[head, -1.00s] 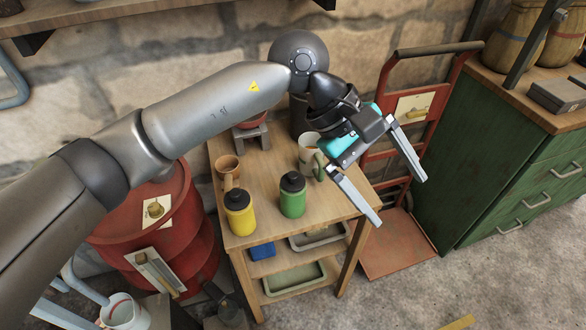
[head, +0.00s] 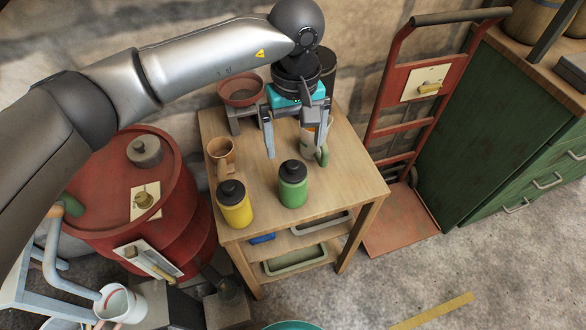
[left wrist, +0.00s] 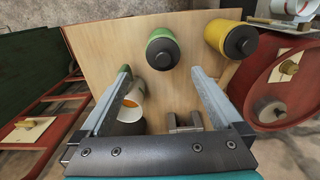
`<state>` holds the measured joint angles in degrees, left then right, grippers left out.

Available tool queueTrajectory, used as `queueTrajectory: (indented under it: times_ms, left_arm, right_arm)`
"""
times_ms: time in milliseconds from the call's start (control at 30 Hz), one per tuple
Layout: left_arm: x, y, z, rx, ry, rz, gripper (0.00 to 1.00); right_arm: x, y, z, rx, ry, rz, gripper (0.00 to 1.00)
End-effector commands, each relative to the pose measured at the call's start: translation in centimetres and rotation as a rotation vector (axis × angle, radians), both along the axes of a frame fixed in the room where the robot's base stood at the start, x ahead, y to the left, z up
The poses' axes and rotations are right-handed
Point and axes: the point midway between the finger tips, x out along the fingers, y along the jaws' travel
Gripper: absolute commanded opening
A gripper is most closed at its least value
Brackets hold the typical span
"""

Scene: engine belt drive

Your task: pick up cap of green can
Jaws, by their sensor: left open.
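The green can (head: 293,190) stands upright on the wooden table (head: 340,190), with its black cap (head: 293,170) on top. In the left wrist view the green can (left wrist: 160,36) and its cap (left wrist: 161,53) lie beyond the fingertips. My left gripper (head: 295,152) is open and empty. It points down behind the green can, above the back of the table, near a white and green mug (head: 308,142). My right gripper is in neither view.
A yellow can (head: 235,210) with a black cap stands left of the green can. A red barrel (head: 185,215) is at left, a red hand truck (head: 425,70) at right. The table's right front is clear.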

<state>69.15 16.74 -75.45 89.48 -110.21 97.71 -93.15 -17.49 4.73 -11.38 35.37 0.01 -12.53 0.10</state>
Motion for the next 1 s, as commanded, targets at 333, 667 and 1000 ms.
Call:
queueTrajectory:
  times_ms: [333, 667, 1000]
  left_arm:
    - [-0.6, 0.2, -3.2, -0.001, 0.004, -0.001, 1.00]
    - [-0.8, 0.3, -6.5, -0.003, 0.000, -0.001, 1.00]
    - [-0.8, 0.3, -6.4, -0.002, -0.001, -0.001, 0.82]
  right_arm:
    - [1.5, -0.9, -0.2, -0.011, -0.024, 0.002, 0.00]
    - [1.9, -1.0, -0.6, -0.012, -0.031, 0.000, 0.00]
    - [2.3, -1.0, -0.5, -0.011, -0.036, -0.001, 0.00]
